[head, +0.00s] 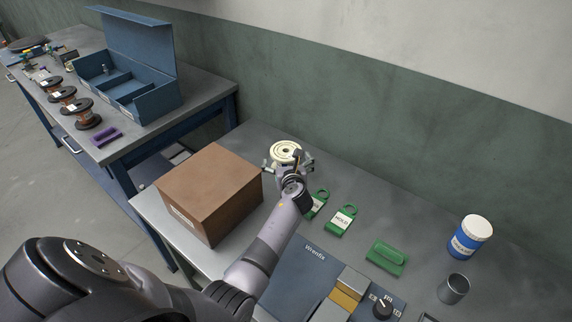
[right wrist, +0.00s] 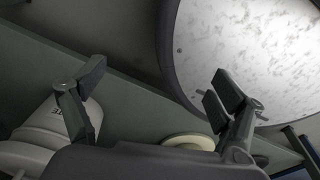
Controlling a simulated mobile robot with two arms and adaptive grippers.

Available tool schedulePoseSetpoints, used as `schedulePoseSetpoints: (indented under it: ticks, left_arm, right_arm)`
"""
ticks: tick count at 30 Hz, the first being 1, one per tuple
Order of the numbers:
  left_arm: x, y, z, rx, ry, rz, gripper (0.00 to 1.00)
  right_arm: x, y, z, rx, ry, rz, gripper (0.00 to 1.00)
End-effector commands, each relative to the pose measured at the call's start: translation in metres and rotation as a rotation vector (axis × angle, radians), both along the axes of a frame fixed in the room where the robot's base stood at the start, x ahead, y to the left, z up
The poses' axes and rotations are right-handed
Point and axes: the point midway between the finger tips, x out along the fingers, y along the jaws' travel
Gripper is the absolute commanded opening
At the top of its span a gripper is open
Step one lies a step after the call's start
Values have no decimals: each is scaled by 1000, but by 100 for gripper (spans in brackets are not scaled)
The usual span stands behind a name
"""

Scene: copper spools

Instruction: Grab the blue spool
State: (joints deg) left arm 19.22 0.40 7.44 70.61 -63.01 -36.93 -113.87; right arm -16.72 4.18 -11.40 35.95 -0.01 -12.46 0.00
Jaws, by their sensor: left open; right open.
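No spool in the head view is plainly blue. Several copper-wound spools with dark flanges and pale labels stand in a row on the far left bench; the nearest is a copper spool (head: 87,114). My left gripper (head: 287,162) is open over the near bench, just in front of a cream-coloured coil (head: 284,148) and partly covering it. It is far from the copper spools, and I see nothing between its fingers. My right gripper (right wrist: 155,88) shows only in the right wrist view, open and empty.
A cardboard box (head: 210,190) stands beside my left arm. An open blue case (head: 146,101) stands behind the copper spools.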

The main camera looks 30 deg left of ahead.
Motion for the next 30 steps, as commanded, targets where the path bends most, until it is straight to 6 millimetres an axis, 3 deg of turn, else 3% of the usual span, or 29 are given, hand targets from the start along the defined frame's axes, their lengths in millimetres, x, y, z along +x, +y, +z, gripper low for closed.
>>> schedulePoseSetpoints:
  ticks: [6, 11, 22, 30]
  left_arm:
    - [19, 12, -16, -1, -2, 2, 100]
    - [31, 22, -19, -2, -3, 1, 100]
    - [36, 26, -17, -1, -1, 0, 100]
    - [36, 26, -17, -1, 0, 1, 83]
  right_arm:
    - [-7, 1, -35, 1, 10, 0, 89]
    - [-12, -2, -50, -3, 20, 1, 89]
    - [-13, -8, -51, -11, 21, 4, 89]
    - [-13, -8, -51, -11, 20, 4, 89]
